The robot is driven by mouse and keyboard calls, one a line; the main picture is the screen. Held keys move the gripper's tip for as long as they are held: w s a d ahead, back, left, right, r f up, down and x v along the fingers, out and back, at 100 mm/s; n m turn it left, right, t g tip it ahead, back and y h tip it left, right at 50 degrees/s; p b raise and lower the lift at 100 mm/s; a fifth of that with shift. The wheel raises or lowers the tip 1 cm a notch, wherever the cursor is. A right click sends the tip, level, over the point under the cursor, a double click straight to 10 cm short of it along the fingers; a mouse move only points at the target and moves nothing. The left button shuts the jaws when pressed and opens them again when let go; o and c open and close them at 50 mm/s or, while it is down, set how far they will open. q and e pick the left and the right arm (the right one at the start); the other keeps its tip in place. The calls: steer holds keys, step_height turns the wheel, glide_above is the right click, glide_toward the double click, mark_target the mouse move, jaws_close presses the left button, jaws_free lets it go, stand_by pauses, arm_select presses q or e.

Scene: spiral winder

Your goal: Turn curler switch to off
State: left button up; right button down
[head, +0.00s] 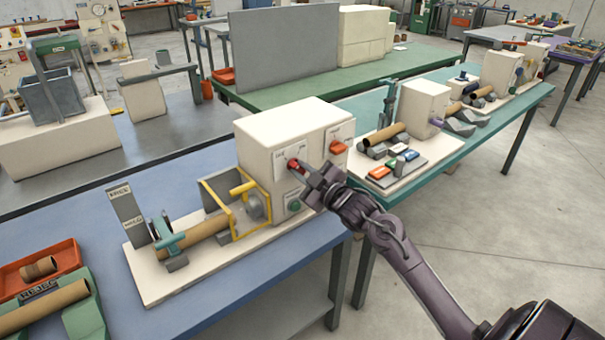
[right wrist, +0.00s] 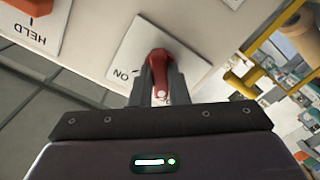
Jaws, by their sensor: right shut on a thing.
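The curler is a cream box (head: 290,132) on a pale base plate on the blue table. Its red curler switch (head: 293,164) sits on the box's front face, on a white label plate. The switch also shows in the right wrist view (right wrist: 168,68), with "ON" readable at the plate's lower left corner. My right gripper (head: 313,178) is at the front face. In the right wrist view its fingers (right wrist: 160,85) are shut on the red switch handle. My left gripper is not in view.
A yellow guard frame (head: 236,203) and a cardboard tube (head: 195,236) stand left of the box. An orange tray (head: 40,268) lies at far left.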

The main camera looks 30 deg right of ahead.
steer(key=shift+n, duration=0.3)
steer(key=c, duration=1.4)
jaws_free()
steer(key=s+b, duration=0.1)
steer(key=s, duration=0.6)
steer(key=shift+s+d, duration=0.25)
steer(key=shift+s, duration=0.15)
